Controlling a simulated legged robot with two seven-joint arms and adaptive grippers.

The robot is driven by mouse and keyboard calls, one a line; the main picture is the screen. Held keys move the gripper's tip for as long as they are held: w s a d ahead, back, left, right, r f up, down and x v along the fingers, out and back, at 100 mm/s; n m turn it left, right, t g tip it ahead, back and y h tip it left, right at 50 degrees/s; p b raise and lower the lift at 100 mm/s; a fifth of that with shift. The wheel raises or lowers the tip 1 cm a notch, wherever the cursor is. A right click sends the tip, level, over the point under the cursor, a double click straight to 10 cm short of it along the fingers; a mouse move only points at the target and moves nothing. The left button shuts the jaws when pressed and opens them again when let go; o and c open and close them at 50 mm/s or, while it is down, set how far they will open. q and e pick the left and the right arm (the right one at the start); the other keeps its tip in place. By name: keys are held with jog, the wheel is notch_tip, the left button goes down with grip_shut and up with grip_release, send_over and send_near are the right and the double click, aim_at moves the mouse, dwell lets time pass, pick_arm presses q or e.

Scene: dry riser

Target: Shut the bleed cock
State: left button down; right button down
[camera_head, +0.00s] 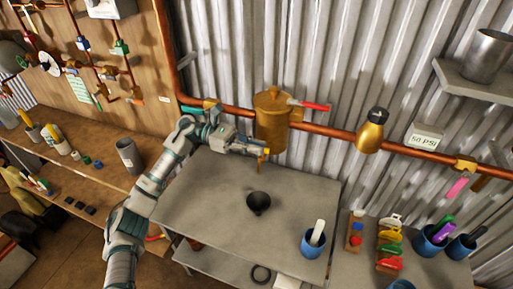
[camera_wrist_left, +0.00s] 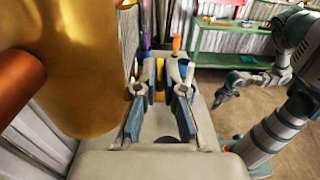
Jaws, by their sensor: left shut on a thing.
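A brass vessel (camera_head: 272,122) with a lid stands on the copper pipe against the corrugated wall. A small yellow-orange part, seemingly the bleed cock (camera_head: 262,162), hangs at its lower left. My left gripper (camera_head: 258,150) is shut on this part, just beside the vessel. In the left wrist view the fingers (camera_wrist_left: 161,85) close around a yellow piece, with the vessel (camera_wrist_left: 90,70) close at left. The fingers hide much of the cock, so its lever angle is unclear. My right gripper (camera_wrist_left: 224,96) seems to show small in the wrist view; its jaws cannot be made out.
A black funnel (camera_head: 259,202) stands on the grey table (camera_head: 205,190) below the gripper. A blue cup (camera_head: 313,243) is at the table's right. A red-handled lever (camera_head: 310,105) and a gold bulb (camera_head: 371,130) sit on the copper pipe (camera_head: 330,131). The table's middle is otherwise clear.

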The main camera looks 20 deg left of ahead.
pick_arm(q)
jog(key=shift+w+a+r, duration=0.1)
jog(key=shift+a+r, duration=0.05)
jog(key=shift+r, duration=0.2)
jog(key=c, duration=1.3)
grip_release()
jog(key=shift+f, duration=0.25)
jog(key=a, duration=1.2)
jog(key=shift+w+a+f, duration=0.1)
jog(key=shift+w+a, duration=0.05)
jog(key=shift+w, duration=0.2)
